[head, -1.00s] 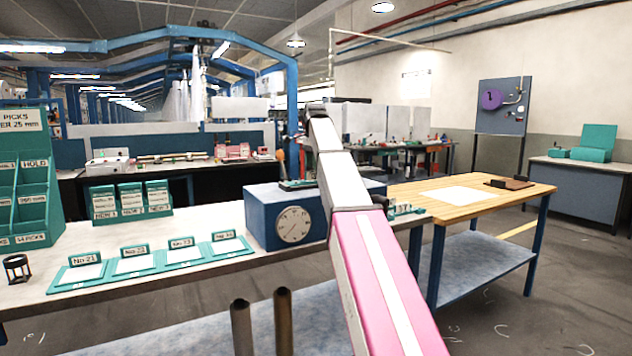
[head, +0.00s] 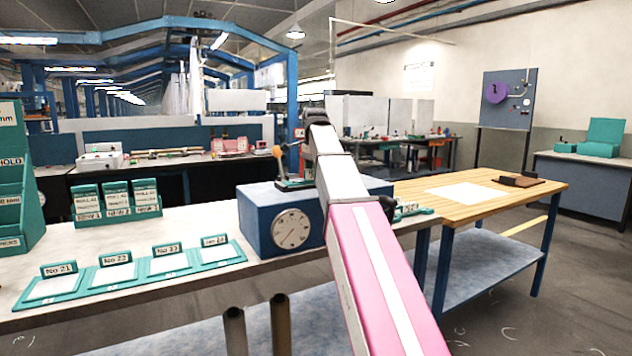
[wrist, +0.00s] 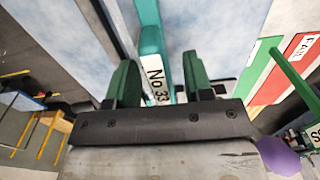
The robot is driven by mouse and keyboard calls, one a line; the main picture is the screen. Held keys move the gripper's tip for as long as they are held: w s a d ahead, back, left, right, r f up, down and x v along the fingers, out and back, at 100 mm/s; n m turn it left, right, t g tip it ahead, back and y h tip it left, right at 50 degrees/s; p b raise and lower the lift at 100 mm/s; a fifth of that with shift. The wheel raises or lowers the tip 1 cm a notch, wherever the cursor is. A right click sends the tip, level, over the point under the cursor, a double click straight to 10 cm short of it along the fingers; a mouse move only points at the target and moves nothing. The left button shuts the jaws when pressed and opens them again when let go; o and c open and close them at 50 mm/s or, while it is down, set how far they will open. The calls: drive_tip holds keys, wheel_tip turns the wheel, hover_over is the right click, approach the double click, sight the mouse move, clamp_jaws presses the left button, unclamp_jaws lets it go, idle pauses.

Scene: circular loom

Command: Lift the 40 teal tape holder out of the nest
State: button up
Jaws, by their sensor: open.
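In the wrist view a teal holder strip (wrist: 151,38) with a white tag reading about "No 33" lies between the two green fingers of my gripper (wrist: 160,82). I cannot read a "40" on it. My gripper is open, one finger on each side of the strip. There is a gap beside it, and I cannot tell its depth relative to the fingertips. In the head view my pink and white arm hides the gripper and most of what is behind it. I cannot make out the nest clearly.
A blue box with a dial (head: 272,222) stands on the long bench beside my arm. Several teal numbered trays (head: 108,274) lie to its left. A red strip (wrist: 285,68) marked "FAIL" lies right of the fingers. A wooden table (head: 465,190) stands right.

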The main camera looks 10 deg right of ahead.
clamp_jaws()
